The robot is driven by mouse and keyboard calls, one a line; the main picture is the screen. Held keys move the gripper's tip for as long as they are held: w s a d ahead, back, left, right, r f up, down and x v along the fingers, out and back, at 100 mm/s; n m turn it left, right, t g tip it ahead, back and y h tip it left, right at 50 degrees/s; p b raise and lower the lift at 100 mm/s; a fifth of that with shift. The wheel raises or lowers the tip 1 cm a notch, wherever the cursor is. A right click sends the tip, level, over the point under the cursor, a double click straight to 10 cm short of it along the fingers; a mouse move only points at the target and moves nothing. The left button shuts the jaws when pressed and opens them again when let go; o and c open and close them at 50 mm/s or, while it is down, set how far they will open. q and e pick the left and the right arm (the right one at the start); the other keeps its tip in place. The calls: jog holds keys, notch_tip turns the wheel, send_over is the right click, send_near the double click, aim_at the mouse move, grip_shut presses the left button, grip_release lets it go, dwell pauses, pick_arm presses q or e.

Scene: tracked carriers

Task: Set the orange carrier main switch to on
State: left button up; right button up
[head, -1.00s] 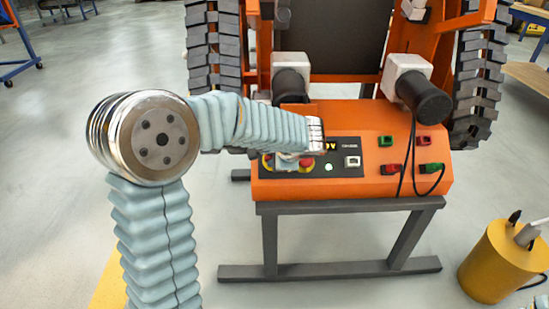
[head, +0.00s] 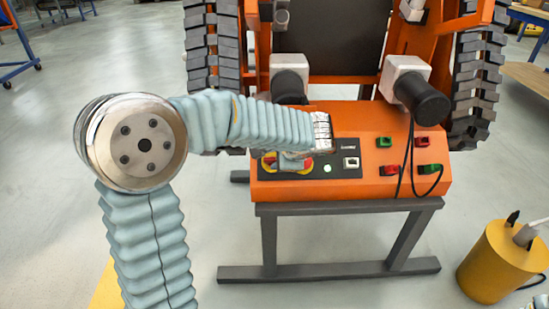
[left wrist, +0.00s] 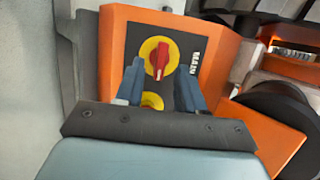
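The orange carrier's control box (head: 375,150) stands on a grey stand with a black panel at its left. In the left wrist view the main switch (left wrist: 160,57) is a red handle on a yellow disc, beside a MAIN label. Its handle lies roughly up and down in that picture. My left gripper (left wrist: 158,83) is open and empty, with its two blue fingers apart below the switch's centre. I cannot tell whether they touch the disc. In the head view my left gripper (head: 291,163) is small and partly covers the panel's left part.
A lit green lamp (head: 328,168), a white switch (head: 351,162) and red and green connectors (head: 422,142) sit further right. Black cables hang at the right. A yellow bin (head: 492,265) stands on the floor.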

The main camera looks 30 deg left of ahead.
pick_arm(q)
jog(key=v, duration=1)
jog(key=shift+p, duration=0.45)
jog(key=shift+d+r, duration=0.1)
jog(key=shift+r, duration=0.05)
jog(key=s+d+f+g+h+p, duration=0.1)
jog(key=s+d+f+h, duration=0.15)
jog(key=f, duration=0.55)
jog(key=s+d+f+n+g+h, duration=0.15)
jog(key=d+f, duration=0.25)
jog(key=f, duration=0.5)
jog(key=s+d+f+g+h+p, duration=0.1)
jog(key=d+f+g+h, duration=0.15)
jog(key=f, duration=0.55)
jog(key=s+d+f+n+h, duration=0.1)
jog(key=s+f+n+h, duration=0.1)
jog(key=s+f+n, duration=0.3)
jog(key=s+d+f+n+t+h+p, duration=0.1)
jog(key=s+d+f+n+h, duration=0.1)
jog(key=s+f+n, duration=0.4)
notch_tip(320, 180, down, 5)
jog(key=shift+s+d+f+h, duration=0.1)
jog(key=shift+s+d+h, duration=0.15)
jog(key=shift+s+h, duration=0.1)
jog(key=shift+w, duration=0.15)
